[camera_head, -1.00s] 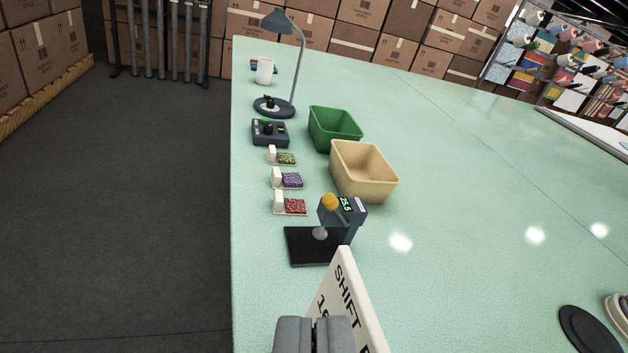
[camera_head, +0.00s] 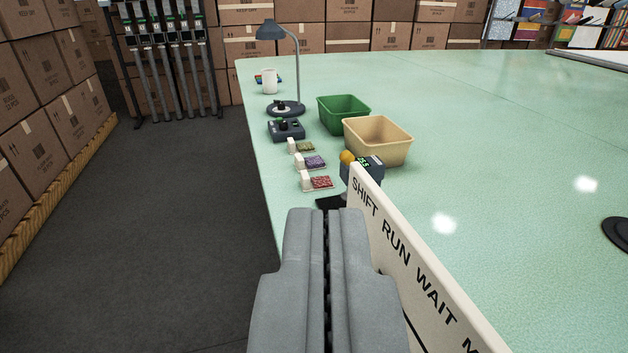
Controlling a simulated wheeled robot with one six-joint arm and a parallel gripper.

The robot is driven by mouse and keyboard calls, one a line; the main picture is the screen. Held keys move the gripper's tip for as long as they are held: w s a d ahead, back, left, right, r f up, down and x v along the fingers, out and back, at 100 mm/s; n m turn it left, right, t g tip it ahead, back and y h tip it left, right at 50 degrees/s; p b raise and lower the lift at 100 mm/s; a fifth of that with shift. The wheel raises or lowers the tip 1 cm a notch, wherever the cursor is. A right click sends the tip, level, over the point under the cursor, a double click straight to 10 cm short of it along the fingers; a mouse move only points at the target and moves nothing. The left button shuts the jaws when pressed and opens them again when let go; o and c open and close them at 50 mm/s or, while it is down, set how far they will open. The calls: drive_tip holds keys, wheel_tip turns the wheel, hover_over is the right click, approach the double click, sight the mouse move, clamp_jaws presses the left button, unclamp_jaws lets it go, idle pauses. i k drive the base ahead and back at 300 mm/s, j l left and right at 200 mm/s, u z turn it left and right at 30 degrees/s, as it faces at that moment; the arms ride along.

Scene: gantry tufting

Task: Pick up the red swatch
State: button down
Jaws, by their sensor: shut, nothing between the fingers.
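The red swatch (camera_head: 321,182) lies near the left edge of the green table, nearest of a row of three swatches, with a white block at its left end. A purple swatch (camera_head: 314,162) and a green swatch (camera_head: 304,147) lie behind it. My gripper (camera_head: 331,212) is shut and empty in the lower middle of the picture. It is nearer to the camera than the red swatch and apart from it.
A white sign board (camera_head: 425,270) stands close along my gripper's right side. Its end partly hides a small device with a display (camera_head: 362,168). A tan bin (camera_head: 378,140), green bin (camera_head: 343,113), dark control box (camera_head: 286,130) and lamp (camera_head: 286,108) stand beyond. The right side is largely clear.

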sight(308, 184)
drive_tip(key=i+j, duration=0.15)
drive_tip(key=j, duration=0.25)
drive_tip(key=i+j, duration=0.15)
drive_tip(key=j, duration=0.25)
drive_tip(key=i+j+z, duration=0.1)
drive_tip(key=j, duration=0.3)
drive_tip(key=i+j, duration=0.15)
drive_tip(key=j, duration=0.3)
drive_tip(key=i+j, duration=0.1)
drive_tip(key=j, duration=0.3)
drive_tip(key=i+j, duration=0.15)
drive_tip(key=j, duration=0.25)
drive_tip(key=z, duration=0.05)
